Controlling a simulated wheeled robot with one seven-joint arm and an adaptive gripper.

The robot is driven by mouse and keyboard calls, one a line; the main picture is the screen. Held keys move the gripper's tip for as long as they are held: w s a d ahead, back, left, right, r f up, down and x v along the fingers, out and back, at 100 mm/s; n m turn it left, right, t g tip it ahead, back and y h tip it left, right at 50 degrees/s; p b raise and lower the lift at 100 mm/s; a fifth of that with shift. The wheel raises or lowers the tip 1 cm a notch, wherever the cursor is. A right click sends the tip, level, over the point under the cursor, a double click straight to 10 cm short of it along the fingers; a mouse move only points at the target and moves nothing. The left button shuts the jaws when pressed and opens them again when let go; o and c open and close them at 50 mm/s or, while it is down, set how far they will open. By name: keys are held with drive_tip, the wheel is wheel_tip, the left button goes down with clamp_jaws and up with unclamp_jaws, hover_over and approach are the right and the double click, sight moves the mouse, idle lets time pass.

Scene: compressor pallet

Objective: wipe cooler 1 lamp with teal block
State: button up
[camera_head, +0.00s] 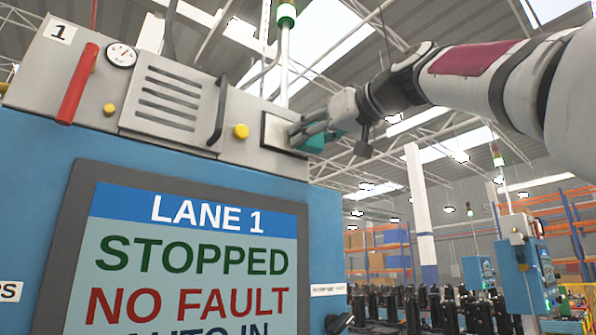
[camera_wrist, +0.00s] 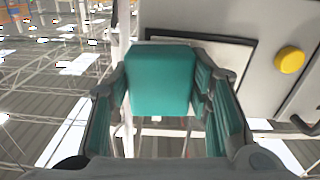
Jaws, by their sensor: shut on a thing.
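My gripper (camera_head: 312,132) is shut on the teal block (camera_head: 313,144), whose near end is mostly hidden by the fingers in the head view. In the wrist view the teal block (camera_wrist: 160,82) sits between both fingers. The grey cooler unit (camera_head: 225,118) marked 1 has a dark-framed square panel (camera_head: 275,132) at its right end. My gripper is right at this panel; I cannot tell whether the block touches it. A lamp with green and white bands (camera_head: 286,14) stands on a pole above the unit. No label shows which light is the cooler lamp.
The unit carries a red handle (camera_head: 78,84), a gauge (camera_head: 122,55), a vent grille (camera_head: 168,98) and a yellow knob (camera_head: 241,131). A blue cabinet with a lane screen (camera_head: 190,255) is below.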

sight(269, 132)
drive_tip(key=shift+s+a+f, duration=0.1)
drive_tip(key=shift+s+a, duration=0.65)
drive_tip(key=shift+a, duration=0.4)
drive_tip(key=shift+s+a+r, duration=0.1)
drive_tip(key=shift+s+a, duration=0.6)
drive_tip(key=shift+a, duration=0.4)
drive_tip(key=shift+s+a+f, duration=0.1)
drive_tip(key=shift+s+a, duration=0.65)
drive_tip(key=shift+a, duration=0.4)
drive_tip(key=shift+s, duration=0.1)
drive_tip(key=shift+b+v, duration=0.8)
drive_tip(key=shift+v, duration=2.15)
drive_tip(key=shift+d, duration=0.1)
drive_tip(key=v, duration=0.3)
drive_tip(key=shift+b, duration=0.35)
